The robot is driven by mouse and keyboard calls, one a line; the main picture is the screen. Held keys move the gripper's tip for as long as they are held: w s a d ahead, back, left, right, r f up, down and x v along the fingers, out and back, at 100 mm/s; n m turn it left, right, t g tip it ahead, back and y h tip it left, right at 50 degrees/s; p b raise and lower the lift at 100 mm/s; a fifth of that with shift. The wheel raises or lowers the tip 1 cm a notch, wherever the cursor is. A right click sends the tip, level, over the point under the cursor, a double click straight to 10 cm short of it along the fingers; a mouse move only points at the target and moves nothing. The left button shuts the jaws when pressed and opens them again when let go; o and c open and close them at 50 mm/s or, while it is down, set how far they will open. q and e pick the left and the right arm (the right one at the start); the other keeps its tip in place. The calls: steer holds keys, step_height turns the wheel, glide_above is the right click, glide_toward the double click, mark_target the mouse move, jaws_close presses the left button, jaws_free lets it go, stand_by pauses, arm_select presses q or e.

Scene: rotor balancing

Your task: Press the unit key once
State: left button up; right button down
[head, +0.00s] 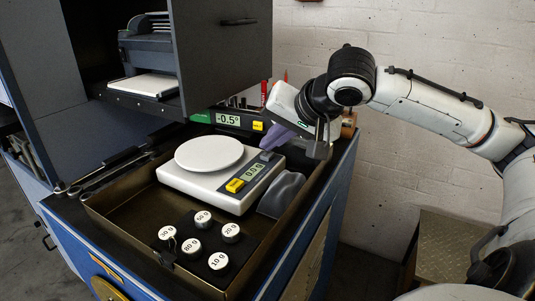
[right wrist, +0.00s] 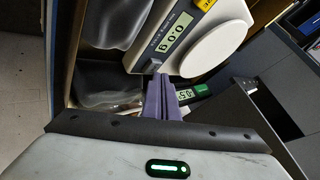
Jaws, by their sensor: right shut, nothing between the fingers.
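A white scale (head: 205,187) with a round pan (head: 209,153) stands in the brown tray (head: 115,223). The key labels are too small to read. My right gripper (head: 268,145) has purple fingers, shut and empty, with their tips close to the grey key. I cannot tell whether they touch it. In the right wrist view the fingertips (right wrist: 160,78) point toward that key. My left gripper is not in view.
Several white-topped weights (head: 203,219) stand at the tray's front. A dark grey moulded object (head: 282,194) lies right of the scale. A display reading -0.5° (head: 228,120), with a yellow key, is behind the scale. A dark cabinet (head: 225,55) rises behind at left.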

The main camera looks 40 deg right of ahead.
steer(key=shift+f+b, duration=0.4)
steer(key=shift+f, duration=0.1)
steer(key=shift+r, duration=0.1)
stand_by(0.5)
steer(key=shift+r+p, duration=0.85)
steer(key=shift+p, duration=0.05)
steer(key=shift+r, duration=0.1)
step_height(320, 180, up, 5)
steer(key=p, duration=0.5)
stand_by(0.5)
